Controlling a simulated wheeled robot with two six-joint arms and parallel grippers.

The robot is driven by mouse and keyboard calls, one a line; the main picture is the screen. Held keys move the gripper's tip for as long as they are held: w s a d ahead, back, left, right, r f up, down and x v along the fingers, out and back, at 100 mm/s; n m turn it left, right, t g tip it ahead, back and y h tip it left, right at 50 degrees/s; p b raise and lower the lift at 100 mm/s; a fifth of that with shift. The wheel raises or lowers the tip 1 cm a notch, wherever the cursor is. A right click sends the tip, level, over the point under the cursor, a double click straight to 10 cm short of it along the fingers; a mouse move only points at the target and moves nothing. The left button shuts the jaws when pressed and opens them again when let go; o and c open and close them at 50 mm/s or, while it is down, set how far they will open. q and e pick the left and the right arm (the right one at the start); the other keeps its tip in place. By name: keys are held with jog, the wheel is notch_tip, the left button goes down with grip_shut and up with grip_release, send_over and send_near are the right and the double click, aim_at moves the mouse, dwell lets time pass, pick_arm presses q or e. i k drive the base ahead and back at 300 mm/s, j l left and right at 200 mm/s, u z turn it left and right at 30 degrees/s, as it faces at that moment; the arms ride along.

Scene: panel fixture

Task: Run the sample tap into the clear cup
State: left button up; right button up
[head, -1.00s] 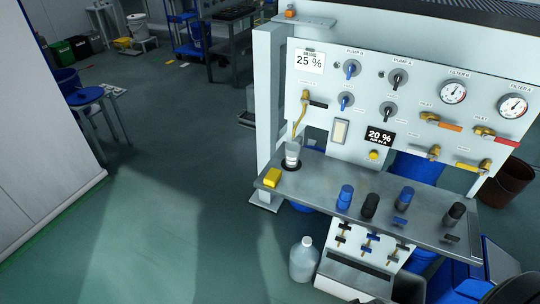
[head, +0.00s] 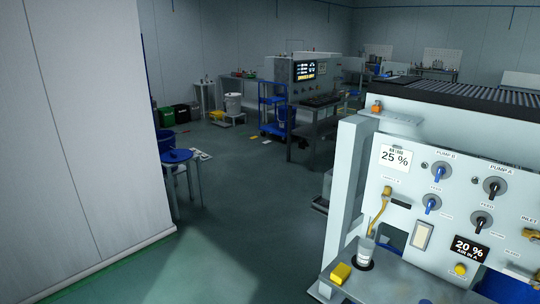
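The clear cup (head: 365,250) stands upright on a dark round spot on the panel's shelf, in the lower right of the head view. The sample tap (head: 386,192) is a brass fitting on the white panel above it, with a thin spout running down to the cup's mouth. I cannot tell whether liquid is flowing or how full the cup is. Neither of my grippers shows in the head view.
A yellow block (head: 341,273) lies on the shelf left of the cup. A white wall (head: 85,130) stands at left. Open green floor (head: 225,245) lies between.

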aim_at(403, 204)
jog(key=i+z, duration=0.15)
jog(key=z, duration=0.2)
jog(key=i+z, duration=0.2)
jog(key=z, duration=0.15)
jog(key=i+z, duration=0.2)
jog(key=z, duration=0.15)
